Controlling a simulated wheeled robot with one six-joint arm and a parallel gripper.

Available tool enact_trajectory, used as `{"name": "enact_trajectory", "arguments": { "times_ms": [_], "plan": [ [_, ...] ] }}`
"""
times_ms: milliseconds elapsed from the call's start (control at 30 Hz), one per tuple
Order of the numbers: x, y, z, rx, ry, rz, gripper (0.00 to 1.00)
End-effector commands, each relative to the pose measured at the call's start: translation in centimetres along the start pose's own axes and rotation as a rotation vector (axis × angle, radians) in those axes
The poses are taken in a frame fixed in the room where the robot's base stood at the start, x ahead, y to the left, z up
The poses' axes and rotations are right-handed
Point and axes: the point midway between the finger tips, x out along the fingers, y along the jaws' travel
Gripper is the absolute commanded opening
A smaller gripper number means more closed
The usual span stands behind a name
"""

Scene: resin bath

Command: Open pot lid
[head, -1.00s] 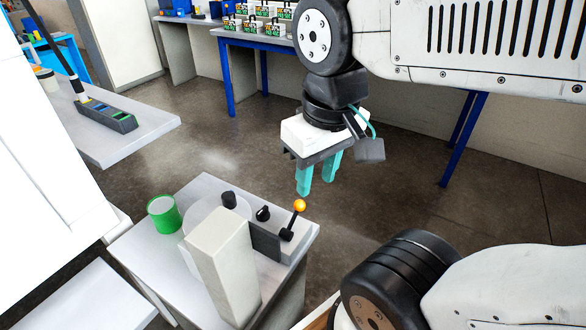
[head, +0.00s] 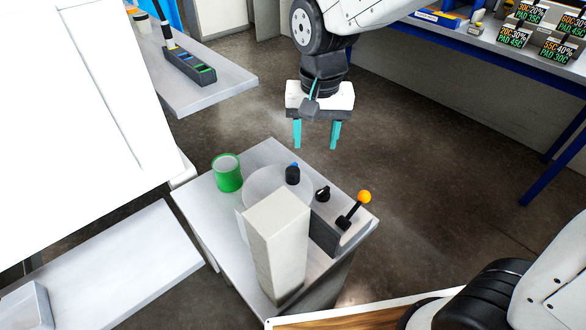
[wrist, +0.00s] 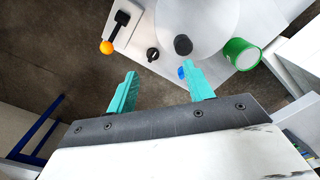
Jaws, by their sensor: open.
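A pale round disc (head: 262,184), which looks like the pot lid, lies on the small grey table. A black knob (head: 292,175) stands by its right edge with a bit of blue at its top. The tall white block hides part of the disc. In the wrist view the disc (wrist: 210,18), the black knob (wrist: 183,45) and a blue spot (wrist: 181,72) show beyond my fingers. My gripper (head: 316,142) is open and empty, with two teal fingers pointing down. It is apart from the disc and knob, past the table's far edge in the head view.
The table also holds a green cup (head: 227,173), a tall white block (head: 278,242), a black dial (head: 323,194) and an orange-ball lever (head: 364,197). A side shelf (head: 210,85) with a dark rack is at upper left. A blue-legged bench (head: 470,50) stands at the back.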

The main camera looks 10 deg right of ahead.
Motion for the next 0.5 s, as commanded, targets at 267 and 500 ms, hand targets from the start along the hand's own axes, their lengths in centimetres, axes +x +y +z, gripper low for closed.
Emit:
{"name": "enact_trajectory", "arguments": {
  "times_ms": [267, 500],
  "plan": [
    [3.5, -4.4, -1.0, 0.028, -0.016, 0.01, 0.52],
    [6.9, -4.4, -0.9, 0.03, -0.018, 0.012, 0.52]
  ]
}}
